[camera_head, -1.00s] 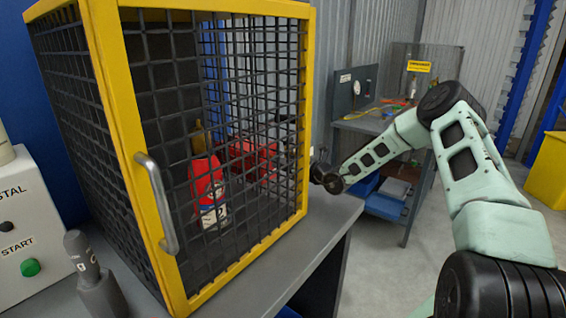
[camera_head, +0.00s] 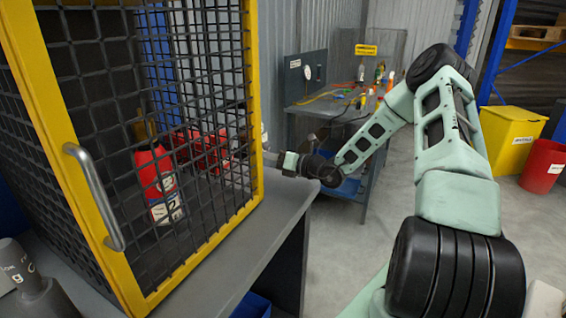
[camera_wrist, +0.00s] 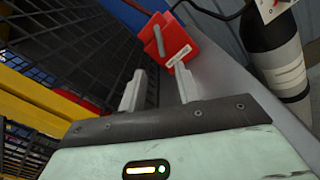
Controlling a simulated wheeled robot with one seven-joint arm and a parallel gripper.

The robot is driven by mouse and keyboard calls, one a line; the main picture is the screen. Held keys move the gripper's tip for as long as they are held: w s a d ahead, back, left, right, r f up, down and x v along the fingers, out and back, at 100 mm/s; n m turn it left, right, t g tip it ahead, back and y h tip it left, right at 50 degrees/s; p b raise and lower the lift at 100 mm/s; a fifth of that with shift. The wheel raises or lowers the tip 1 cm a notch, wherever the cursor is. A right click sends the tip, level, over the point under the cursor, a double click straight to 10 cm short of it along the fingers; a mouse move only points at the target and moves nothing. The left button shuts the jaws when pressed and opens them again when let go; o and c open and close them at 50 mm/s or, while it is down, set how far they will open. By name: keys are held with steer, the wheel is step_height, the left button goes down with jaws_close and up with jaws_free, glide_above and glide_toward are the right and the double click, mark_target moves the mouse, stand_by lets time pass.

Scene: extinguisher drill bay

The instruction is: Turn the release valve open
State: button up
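In the wrist view, a red block with a grey lever handle (camera_wrist: 172,40) sits just beyond my fingertips; it looks like the release valve. The lever lies slanted across the block's face, and a pale label is on the block's lower edge. My gripper (camera_wrist: 160,72) is open, its two grey fingers apart with nothing visible between them. The block looks close to the tips; I cannot tell whether they touch. In the head view, my gripper (camera_head: 286,162) is beside the cage's right edge. Red parts (camera_head: 203,150) show through the mesh there, but I cannot tell whether they are the valve.
A yellow-framed mesh cage (camera_head: 252,100) stands on a grey bench (camera_head: 277,200), with a red extinguisher (camera_head: 155,178) seen through its mesh. A dark cylinder with a white band (camera_wrist: 283,65) is right of the red block. A workbench (camera_head: 330,108) stands behind; open floor lies right.

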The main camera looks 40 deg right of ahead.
steer(key=v, duration=0.5)
stand_by(1.0)
